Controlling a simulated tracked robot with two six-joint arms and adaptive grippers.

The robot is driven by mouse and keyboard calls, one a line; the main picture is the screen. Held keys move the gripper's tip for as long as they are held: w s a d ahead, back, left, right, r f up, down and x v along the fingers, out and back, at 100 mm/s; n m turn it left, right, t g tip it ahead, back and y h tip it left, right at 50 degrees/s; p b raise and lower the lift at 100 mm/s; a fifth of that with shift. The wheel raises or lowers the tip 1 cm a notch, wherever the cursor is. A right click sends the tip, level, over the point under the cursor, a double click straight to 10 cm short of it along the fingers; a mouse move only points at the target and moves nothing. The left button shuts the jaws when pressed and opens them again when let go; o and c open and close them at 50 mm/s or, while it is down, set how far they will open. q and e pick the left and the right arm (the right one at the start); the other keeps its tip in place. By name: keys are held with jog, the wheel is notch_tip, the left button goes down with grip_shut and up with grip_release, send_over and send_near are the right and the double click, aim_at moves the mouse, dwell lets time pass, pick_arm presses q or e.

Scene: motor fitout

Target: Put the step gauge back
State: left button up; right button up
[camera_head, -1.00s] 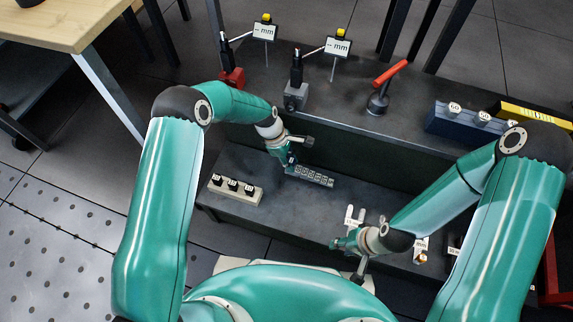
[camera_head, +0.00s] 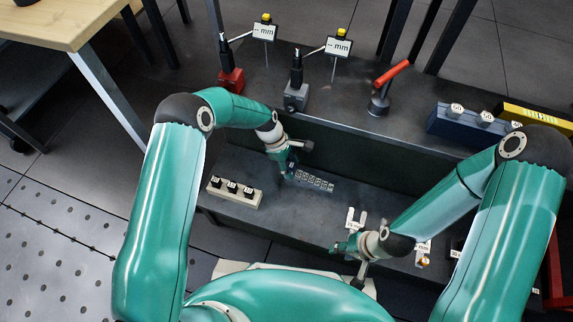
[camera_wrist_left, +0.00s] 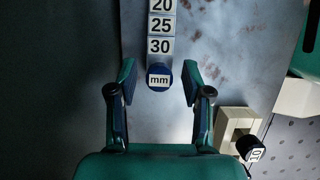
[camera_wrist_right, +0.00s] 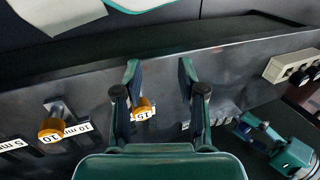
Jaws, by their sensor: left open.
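The step gauge (camera_head: 315,181), a row of grey steps with number labels, lies on the lower shelf of the bench. In the left wrist view its labels 20, 25 and 30 run up to a round blue "mm" end (camera_wrist_left: 158,77). My left gripper (camera_head: 288,178) is at the gauge's left end. Its spread fingers (camera_wrist_left: 158,82) stand either side of the blue end, with gaps showing on both sides. My right gripper (camera_head: 336,247) is open and empty over the shelf's front; its fingers also show in the right wrist view (camera_wrist_right: 158,75).
A pale block with several black-capped pegs (camera_head: 235,192) stands left of the gauge. Two dial stands, one red-based (camera_head: 231,79) and one grey-based (camera_head: 295,96), and a red-handled tool (camera_head: 379,102) stand on the upper level.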

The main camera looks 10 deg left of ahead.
pick_arm(q)
jog(key=s+p+v, duration=0.1)
jog(key=p+v, duration=0.3)
jog(key=v, duration=0.7)
jog(key=s+a+f+m, duration=0.1)
jog(key=s+f+m, duration=0.2)
jog(key=s+m, duration=0.4)
jog(key=s+a+f+m+t, duration=0.1)
jog(key=s+m, duration=0.5)
jog(key=s, duration=1.1)
notch_tip(320, 180, down, 2)
jog(key=shift+s+a+m, duration=0.25)
jog(key=shift+a+m, duration=0.15)
jog(key=shift+a, duration=0.25)
